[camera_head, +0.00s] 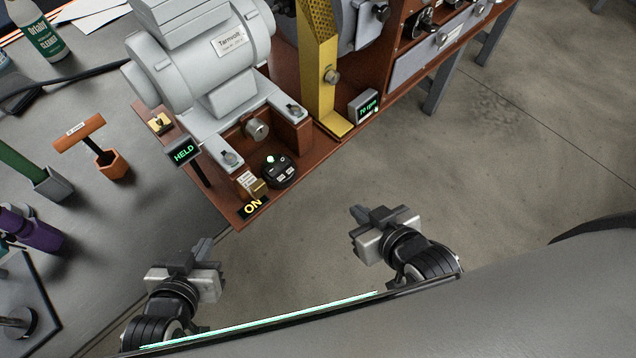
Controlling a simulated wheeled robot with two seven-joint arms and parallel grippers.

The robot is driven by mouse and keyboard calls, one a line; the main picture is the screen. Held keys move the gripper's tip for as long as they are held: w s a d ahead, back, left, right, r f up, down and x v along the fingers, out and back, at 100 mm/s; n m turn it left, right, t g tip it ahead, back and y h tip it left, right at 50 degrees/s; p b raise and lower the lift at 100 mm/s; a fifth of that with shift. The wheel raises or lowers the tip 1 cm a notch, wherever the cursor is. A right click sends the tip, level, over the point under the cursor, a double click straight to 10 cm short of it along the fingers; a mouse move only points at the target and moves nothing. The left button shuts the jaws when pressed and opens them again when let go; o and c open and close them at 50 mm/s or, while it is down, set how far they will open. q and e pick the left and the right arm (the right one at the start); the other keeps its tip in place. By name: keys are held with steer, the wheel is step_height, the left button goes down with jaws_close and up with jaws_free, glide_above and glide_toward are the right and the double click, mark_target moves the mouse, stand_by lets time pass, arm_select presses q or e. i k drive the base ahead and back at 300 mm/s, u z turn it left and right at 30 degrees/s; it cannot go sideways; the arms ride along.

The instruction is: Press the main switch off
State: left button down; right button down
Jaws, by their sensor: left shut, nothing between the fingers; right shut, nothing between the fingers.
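On the near corner of the brown machine base, a small brass-coloured switch (259,187) sits beside a white label (246,180). Just in front of it a black plate (252,207) reads "ON" in yellow. A round black control (279,171) with small buttons is right behind the switch. I cannot read the white label. My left gripper (206,247) is shut and empty, below and left of the switch, apart from it. My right gripper (358,214) is shut and empty over the floor, right of the switch and apart from it.
A grey motor (200,50) stands behind the switch. A display (183,151) reads "HELD"; another (364,105) reads "70 rpm". An orange-handled tool (80,133), a purple item (35,233) and a bottle (43,35) stand on the grey bench (130,215). Open floor lies right of the base.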

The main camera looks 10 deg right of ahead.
mark_target(281, 162)
steer(key=u, duration=0.05)
steer(key=k, duration=0.85)
steer(key=u, duration=0.35)
steer(key=i, duration=0.5)
steer(key=z, duration=0.05)
